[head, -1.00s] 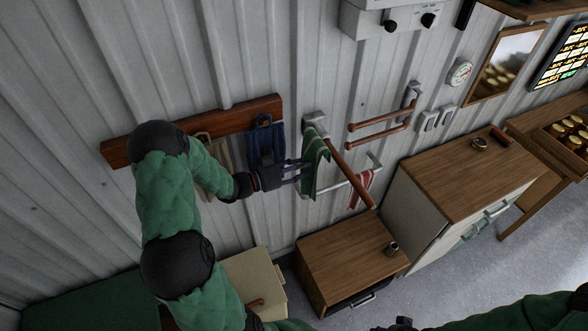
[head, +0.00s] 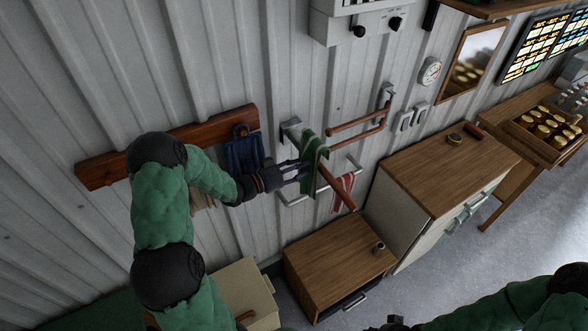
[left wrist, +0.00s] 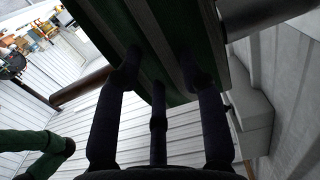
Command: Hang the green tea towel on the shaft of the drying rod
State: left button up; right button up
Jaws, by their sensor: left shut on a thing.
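The green tea towel (head: 313,160), with pale stripes, hangs at the drying rod (head: 338,190), a brown shaft standing out from a grey wall mount (head: 291,130). The towel covers part of the shaft; I cannot tell whether it is draped over it. My left gripper (head: 303,171) is shut on the towel from the left. In the left wrist view the fingers press on the dark green cloth (left wrist: 150,45), and the shaft (left wrist: 82,86) runs behind it.
A blue cloth (head: 243,153) hangs from a wooden wall board (head: 95,172) beside my left gripper. A red striped towel (head: 342,190) hangs on a pale rail right of the rod. Copper-coloured bars (head: 355,127) stick out farther right. A low wooden cabinet (head: 335,262) stands below.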

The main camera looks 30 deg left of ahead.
aim_at(300, 181)
pick_arm(q)
jog(key=shift+w+f+b, duration=0.1)
jog(key=shift+f+b, duration=3.2)
jog(key=shift+f, duration=0.45)
jog(key=o, duration=1.3)
